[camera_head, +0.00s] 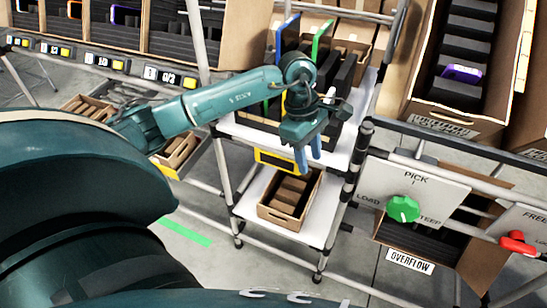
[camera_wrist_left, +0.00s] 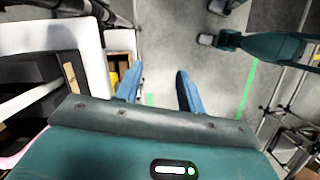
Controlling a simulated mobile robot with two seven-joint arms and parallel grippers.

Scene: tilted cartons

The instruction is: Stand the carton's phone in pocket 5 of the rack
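The carton (camera_head: 458,122) at the upper right is tilted and lined with stepped dark foam. A phone with a purple-blue face (camera_head: 462,73) lies on one of its steps. The rack (camera_head: 345,75) stands on a white shelf in the middle, dark with upright blue, green and yellow dividers; my left arm hides part of it, and I cannot read pocket numbers. My left gripper (camera_head: 307,157) hangs at the rack's front, blue fingers pointing down. In the wrist view its fingers (camera_wrist_left: 158,88) are apart with nothing between them. My right gripper is not in view.
A control panel with a green knob (camera_head: 403,208) and a red handle (camera_head: 517,242) stand at right, above an overflow box (camera_head: 397,238). A small carton (camera_head: 283,215) sits on the lower shelf. Metal rails run between the rack and the tilted carton. Other cartons line the upper left.

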